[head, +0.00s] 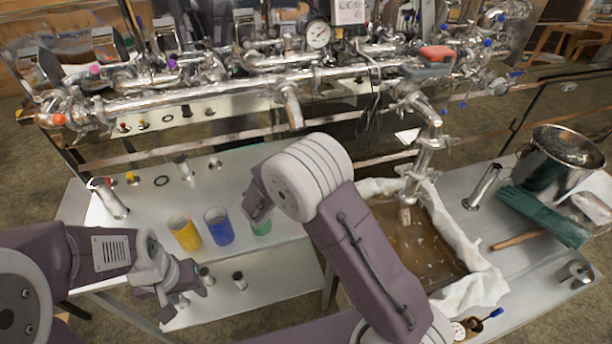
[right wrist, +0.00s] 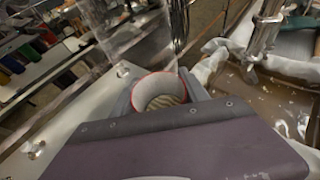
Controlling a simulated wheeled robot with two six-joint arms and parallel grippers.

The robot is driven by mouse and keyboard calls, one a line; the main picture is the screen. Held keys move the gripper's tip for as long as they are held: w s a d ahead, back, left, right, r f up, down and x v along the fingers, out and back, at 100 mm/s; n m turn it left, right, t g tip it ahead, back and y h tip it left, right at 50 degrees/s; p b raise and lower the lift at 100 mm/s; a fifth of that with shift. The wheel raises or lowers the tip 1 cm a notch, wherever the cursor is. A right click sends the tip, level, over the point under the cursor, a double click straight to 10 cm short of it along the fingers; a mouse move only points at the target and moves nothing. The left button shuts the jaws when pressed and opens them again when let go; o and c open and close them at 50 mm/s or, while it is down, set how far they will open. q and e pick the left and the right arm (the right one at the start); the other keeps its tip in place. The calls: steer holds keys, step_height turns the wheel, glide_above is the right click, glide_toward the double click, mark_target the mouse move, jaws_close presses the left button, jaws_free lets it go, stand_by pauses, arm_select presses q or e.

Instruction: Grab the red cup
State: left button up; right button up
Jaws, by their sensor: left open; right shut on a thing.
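The red cup (right wrist: 158,92) shows in the right wrist view as a round, pale-inside cup with a red rim. It sits between the two fingers of my right gripper (right wrist: 157,97), which is shut on it. In the head view the red cup is hidden, and my right gripper (head: 257,208) shows only partly behind its own wrist. My left gripper (head: 180,288) is open and empty at the lower left, apart from the cups. A yellow cup (head: 184,233), a blue cup (head: 218,227) and a partly hidden green cup (head: 262,229) stand in a row on the metal bench.
A syrup pan (head: 425,240) with a white cloth edge lies right of my right arm. A steel pot (head: 562,160), green gloves (head: 540,213) and a metal cylinder (head: 482,187) are further right. Pipework (head: 230,88) spans the back.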

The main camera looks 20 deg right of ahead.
steer(key=s+d+r, duration=0.1)
steer(key=s+r, duration=0.5)
steer(key=s, duration=0.4)
steer(key=shift+s+d+r, duration=0.2)
steer(key=shift+s+r, duration=0.05)
steer(key=shift+s, duration=0.15)
